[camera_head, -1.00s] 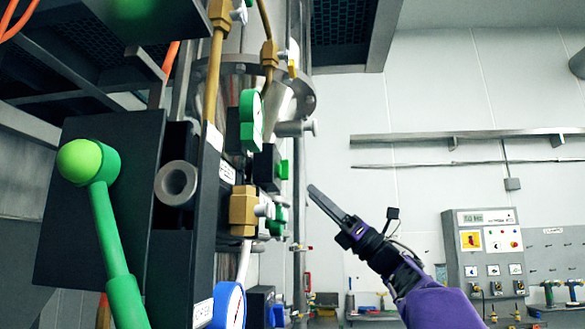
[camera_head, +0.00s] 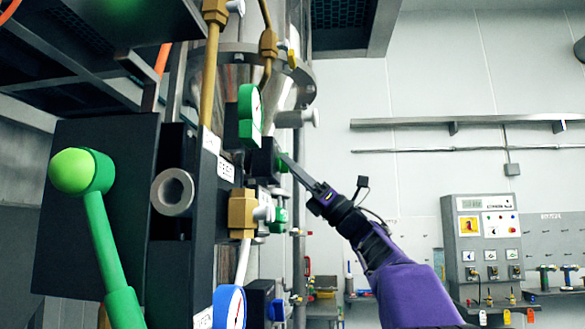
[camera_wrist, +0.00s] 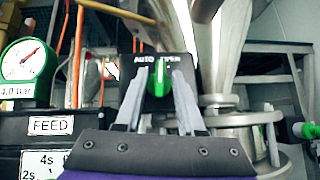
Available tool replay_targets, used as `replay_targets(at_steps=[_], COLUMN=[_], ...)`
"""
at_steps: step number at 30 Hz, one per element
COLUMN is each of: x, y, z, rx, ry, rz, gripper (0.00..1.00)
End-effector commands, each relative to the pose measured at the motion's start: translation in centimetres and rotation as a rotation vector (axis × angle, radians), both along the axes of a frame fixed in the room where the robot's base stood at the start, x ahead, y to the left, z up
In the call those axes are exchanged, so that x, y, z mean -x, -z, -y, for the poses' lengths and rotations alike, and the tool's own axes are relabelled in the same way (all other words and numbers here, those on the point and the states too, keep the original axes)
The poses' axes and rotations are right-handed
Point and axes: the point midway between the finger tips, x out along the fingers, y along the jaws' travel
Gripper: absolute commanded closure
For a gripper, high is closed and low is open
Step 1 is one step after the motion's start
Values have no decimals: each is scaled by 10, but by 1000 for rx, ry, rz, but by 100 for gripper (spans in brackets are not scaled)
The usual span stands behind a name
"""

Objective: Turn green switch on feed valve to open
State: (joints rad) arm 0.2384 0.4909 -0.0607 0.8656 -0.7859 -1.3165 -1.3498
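The green switch (camera_wrist: 159,79) sits on a small black box (camera_wrist: 178,62) with AUTO at upper left and a partly legible word, seemingly OPEN, at upper right. Its handle looks roughly upright in the wrist view. The switch also shows at the box's right side in the head view (camera_head: 282,162). My gripper (camera_wrist: 157,82) is open, with one finger on each side of the switch. In the head view my gripper (camera_head: 284,158) reaches the switch from the right. I cannot tell whether the fingers touch it. A FEED label (camera_wrist: 51,126) is at left.
A green-rimmed gauge (camera_wrist: 25,65) is left of the box. In the head view, a large green lever (camera_head: 98,215), brass fittings (camera_head: 241,212) and a blue gauge (camera_head: 229,307) crowd the left. A control panel (camera_head: 486,240) stands far right. Open space lies right of my arm.

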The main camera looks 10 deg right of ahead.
Motion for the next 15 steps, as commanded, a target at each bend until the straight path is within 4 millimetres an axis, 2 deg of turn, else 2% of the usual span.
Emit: replay_targets(at_steps=[1,3,10,15], x=[0,0,1,4], y=[0,0,3,2], z=[0,0,-1,-2], rx=[0,0,-9,-60], ry=[0,0,0,0], rz=[0,0,-36,-192], gripper=[93,100,100,100])
